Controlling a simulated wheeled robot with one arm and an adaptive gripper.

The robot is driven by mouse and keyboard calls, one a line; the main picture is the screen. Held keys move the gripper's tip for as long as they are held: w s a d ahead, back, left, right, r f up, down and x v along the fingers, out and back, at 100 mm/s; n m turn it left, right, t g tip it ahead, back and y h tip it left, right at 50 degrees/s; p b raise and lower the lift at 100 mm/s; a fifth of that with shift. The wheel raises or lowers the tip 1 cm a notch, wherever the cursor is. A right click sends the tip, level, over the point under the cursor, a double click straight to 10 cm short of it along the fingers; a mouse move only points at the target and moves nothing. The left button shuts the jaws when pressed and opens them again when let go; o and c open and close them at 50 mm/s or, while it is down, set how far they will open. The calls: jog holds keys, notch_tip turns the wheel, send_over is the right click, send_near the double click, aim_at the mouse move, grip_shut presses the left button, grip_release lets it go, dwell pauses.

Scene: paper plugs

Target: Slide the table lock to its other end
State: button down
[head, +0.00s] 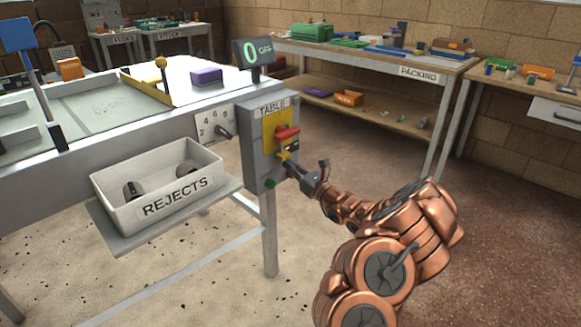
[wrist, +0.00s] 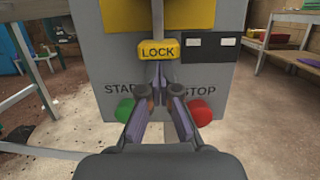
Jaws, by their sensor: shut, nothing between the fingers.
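The table lock (wrist: 158,50) is a yellow block marked LOCK on the front of a grey control box (head: 255,165) labelled TABLE. A vertical grey strip (wrist: 157,14) runs above the lock in the wrist view. My gripper (wrist: 157,78) is shut and empty, with its fingertips just below the lock's lower edge. I cannot tell whether they touch it. In the head view my gripper (head: 287,165) is at the box front, partly covering the area around the lock.
Below the lock are a green START button (wrist: 124,110) and a red STOP button (wrist: 202,112), either side of my fingers. A red handle (head: 287,132) sits above on a yellow plate. A REJECTS bin (head: 160,205) stands left. The packing bench (head: 365,55) is behind.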

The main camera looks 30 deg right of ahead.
jog(key=shift+r, duration=0.35)
notch_tip(320, 180, down, 4)
jog(key=shift+f+b, duration=0.25)
jog(key=shift+b, duration=0.2)
jog(key=p+v, duration=0.2)
jog(key=v, duration=0.8)
jog(key=shift+f, duration=0.2)
